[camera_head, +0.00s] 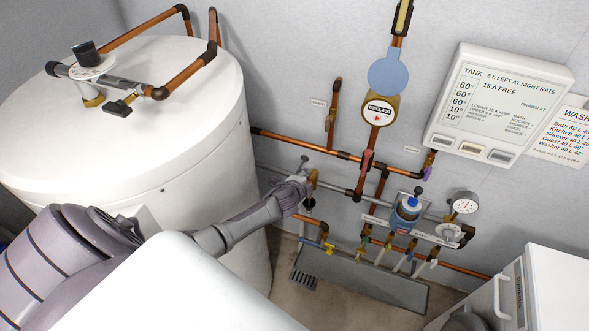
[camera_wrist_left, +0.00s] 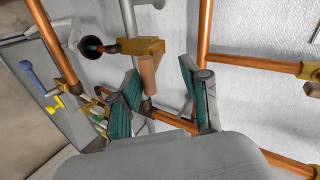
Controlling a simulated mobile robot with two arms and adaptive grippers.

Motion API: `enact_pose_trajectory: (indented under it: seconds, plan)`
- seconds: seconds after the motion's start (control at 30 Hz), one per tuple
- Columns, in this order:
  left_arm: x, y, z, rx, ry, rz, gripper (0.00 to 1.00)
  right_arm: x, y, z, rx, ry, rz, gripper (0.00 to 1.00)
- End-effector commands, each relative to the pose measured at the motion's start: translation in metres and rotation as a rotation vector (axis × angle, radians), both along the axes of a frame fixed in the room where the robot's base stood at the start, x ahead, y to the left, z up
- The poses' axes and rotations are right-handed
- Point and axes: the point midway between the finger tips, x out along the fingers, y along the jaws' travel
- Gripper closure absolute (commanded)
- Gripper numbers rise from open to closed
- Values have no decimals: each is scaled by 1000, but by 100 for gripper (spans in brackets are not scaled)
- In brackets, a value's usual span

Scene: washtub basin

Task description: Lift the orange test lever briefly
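My left gripper (camera_head: 304,187) reaches across the front of the white tank to the pipework on the back wall. In the left wrist view its two teal-padded fingers (camera_wrist_left: 163,78) are apart. A short orange-brown piece (camera_wrist_left: 148,76), which looks like the test lever, hangs from a brass valve body (camera_wrist_left: 142,46) and lies between the fingers, nearer the left one. I see a gap to the right finger; contact on the left is unclear. In the head view the brass valve (camera_head: 313,177) shows just beyond the gripper, and the lever is mostly hidden. My right gripper is not in view.
Copper pipes (camera_head: 340,155) run close around the gripper. The white tank (camera_head: 190,170) stands left. A grey trough (camera_head: 370,290) lies below, with blue and yellow taps (camera_head: 328,248) above it. A blue-capped valve (camera_head: 410,204) and a gauge (camera_head: 465,203) sit to the right.

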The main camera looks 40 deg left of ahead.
Motion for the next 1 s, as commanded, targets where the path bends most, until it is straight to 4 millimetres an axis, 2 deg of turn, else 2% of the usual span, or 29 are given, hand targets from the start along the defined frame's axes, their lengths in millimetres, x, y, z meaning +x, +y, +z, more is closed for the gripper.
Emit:
enact_pose_trajectory:
  seconds: [0.03, 0.3, 0.5, 0.7, 1.0]
  plan:
    - [-7, -2, 5, 1, -2, -5, 55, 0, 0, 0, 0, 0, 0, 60]
    - [-74, -19, 4, -2, 2, -3, 55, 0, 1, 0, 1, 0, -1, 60]
    - [-108, -26, 4, -3, 2, 0, 55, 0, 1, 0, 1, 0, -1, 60]
    - [-122, -30, 4, -2, 0, 0, 55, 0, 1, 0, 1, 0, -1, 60]
    - [-123, -30, 5, -1, 1, -1, 55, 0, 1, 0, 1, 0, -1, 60]
